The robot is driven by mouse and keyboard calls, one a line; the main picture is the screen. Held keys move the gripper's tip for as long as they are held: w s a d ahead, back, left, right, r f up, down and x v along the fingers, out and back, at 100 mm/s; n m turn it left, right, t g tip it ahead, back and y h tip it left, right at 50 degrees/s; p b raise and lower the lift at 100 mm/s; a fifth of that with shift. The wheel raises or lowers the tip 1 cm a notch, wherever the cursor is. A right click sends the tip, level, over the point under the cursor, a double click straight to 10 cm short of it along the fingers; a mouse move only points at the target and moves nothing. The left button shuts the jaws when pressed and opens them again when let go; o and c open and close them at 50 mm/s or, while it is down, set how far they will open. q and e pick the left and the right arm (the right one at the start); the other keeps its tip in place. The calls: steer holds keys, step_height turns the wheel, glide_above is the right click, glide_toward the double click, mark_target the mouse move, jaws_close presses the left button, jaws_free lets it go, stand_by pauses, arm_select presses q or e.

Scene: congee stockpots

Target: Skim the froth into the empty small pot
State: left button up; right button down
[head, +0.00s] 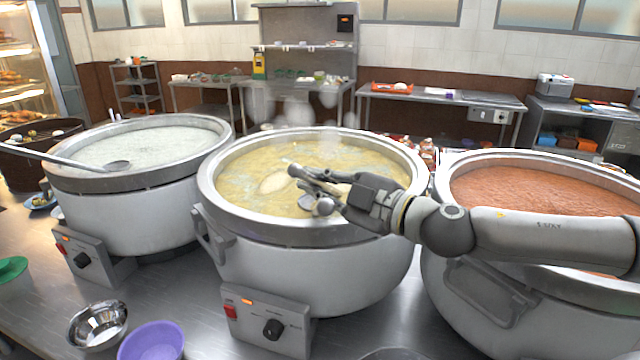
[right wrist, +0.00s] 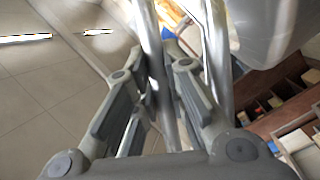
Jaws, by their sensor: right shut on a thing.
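The middle stockpot (head: 300,265) holds yellowish broth (head: 345,160) with pale froth patches and a whitish oval shape (head: 275,182) on it. My right gripper (head: 318,185) reaches in from the right above this pot's near right side. In the right wrist view it is shut on a shiny metal handle (right wrist: 155,70). A rounded metal part (head: 325,206) shows just below the fingers; I cannot tell whether it belongs to the held utensil. A small shiny metal vessel (head: 98,326), seemingly empty, stands at the front left of the counter. My left gripper is not in view.
A left stockpot (head: 130,215) holds white congee with a ladle (head: 85,163) across its rim. A right stockpot (head: 470,300) holds reddish food under my forearm. A purple bowl (head: 152,342) and a green-lidded container (head: 12,272) stand at front left. Control boxes (head: 268,325) jut out in front.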

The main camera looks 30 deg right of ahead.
step_height(320, 180, up, 15)
steer(key=p, duration=1.3)
steer(key=shift+f, duration=0.3)
